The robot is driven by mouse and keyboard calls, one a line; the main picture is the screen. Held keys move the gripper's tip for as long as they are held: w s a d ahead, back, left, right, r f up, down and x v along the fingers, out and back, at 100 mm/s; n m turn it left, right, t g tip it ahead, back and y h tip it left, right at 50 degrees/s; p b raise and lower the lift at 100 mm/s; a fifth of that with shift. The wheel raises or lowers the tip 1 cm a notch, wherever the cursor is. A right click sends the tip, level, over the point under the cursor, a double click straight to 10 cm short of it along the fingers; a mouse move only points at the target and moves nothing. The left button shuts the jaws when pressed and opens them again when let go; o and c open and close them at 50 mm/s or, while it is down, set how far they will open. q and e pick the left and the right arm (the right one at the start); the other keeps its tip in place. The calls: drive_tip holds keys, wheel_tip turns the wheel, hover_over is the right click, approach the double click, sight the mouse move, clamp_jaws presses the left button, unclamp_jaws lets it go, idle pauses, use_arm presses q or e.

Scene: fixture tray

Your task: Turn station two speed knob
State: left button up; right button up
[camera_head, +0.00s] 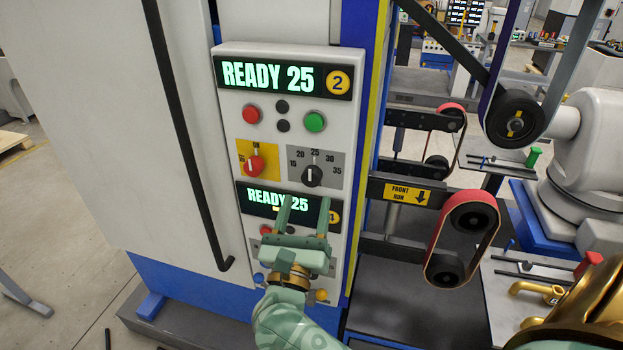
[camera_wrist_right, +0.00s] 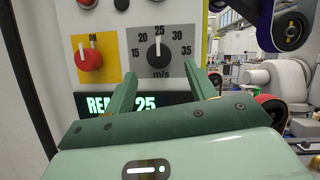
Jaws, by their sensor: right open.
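The station two speed knob (camera_head: 312,176) is black with a white pointer line, on a grey dial plate marked from 15 to 35 and pointing up at about 25. It also shows in the right wrist view (camera_wrist_right: 158,54). Above it, the station two display (camera_head: 268,77) reads READY 25 beside a yellow 2 badge. My right gripper (camera_head: 305,200) is open and empty, its fingers pointing up toward the knob from just below. In the right wrist view the knob appears between and beyond the fingertips (camera_wrist_right: 164,76), apparently apart from them. My left gripper is out of view.
A red selector knob (camera_head: 254,165) on a yellow plate sits left of the dial. Red (camera_head: 252,114) and green (camera_head: 314,121) buttons are above. My right gripper partly covers the lower station's display (camera_head: 262,199) and controls. Belt rollers (camera_head: 462,238) stand right of the panel.

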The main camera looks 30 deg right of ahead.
sight(311, 184)
drive_tip(key=x, duration=0.5)
drive_tip(key=shift+w+d+r+p, duration=0.1)
drive_tip(key=shift+w+d+p, duration=0.1)
drive_tip(key=shift+p, duration=0.1)
drive_tip(key=c, duration=1)
